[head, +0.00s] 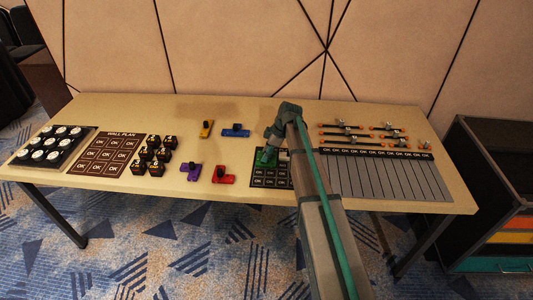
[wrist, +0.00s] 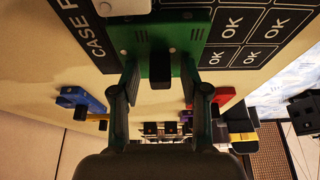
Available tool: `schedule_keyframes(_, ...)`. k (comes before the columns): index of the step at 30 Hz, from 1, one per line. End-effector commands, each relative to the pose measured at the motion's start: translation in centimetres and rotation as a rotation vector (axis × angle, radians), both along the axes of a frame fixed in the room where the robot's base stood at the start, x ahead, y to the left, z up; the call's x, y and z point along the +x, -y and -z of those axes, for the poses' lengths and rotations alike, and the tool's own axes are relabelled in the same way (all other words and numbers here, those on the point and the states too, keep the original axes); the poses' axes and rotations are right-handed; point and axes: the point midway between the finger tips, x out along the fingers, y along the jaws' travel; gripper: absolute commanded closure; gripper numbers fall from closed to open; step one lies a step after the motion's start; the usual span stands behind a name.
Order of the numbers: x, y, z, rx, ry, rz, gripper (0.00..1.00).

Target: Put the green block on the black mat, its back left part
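The green block (head: 265,157) with a black knob is at the back left part of the black mat (head: 270,182), which bears rows of OK cells. In the wrist view the green block (wrist: 160,38) is in front of my fingers, its knob between them. My gripper (wrist: 160,70) is open, with visible gaps between its fingertips and the knob. In the head view my gripper (head: 272,147) is right at the block and partly hidden by my arm. A pale block (wrist: 124,5) is beside the green block. My arm covers the mat's right part in the head view.
Yellow (head: 206,129), blue (head: 235,131), purple (head: 190,169) and red (head: 223,175) blocks stand left of the mat. A wide OK panel (head: 385,178) lies to the right, below several orange-and-black strips (head: 346,135). Black cubes (head: 153,156) stand farther left.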

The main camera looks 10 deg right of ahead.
Motion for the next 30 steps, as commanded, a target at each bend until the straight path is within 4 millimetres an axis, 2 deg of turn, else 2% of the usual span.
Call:
schedule_keyframes(7,0.0,0.0,-0.1,0.0,0.0,0.0,0.55)
schedule_keyframes(13,-0.1,0.5,-1.4,0.0,0.001,0.0,0.55)
schedule_keyframes(24,-0.8,3.0,-7.7,0.0,0.003,0.001,0.55)
schedule_keyframes(30,-1.1,4.1,-10.4,0.0,0.001,0.001,0.55)
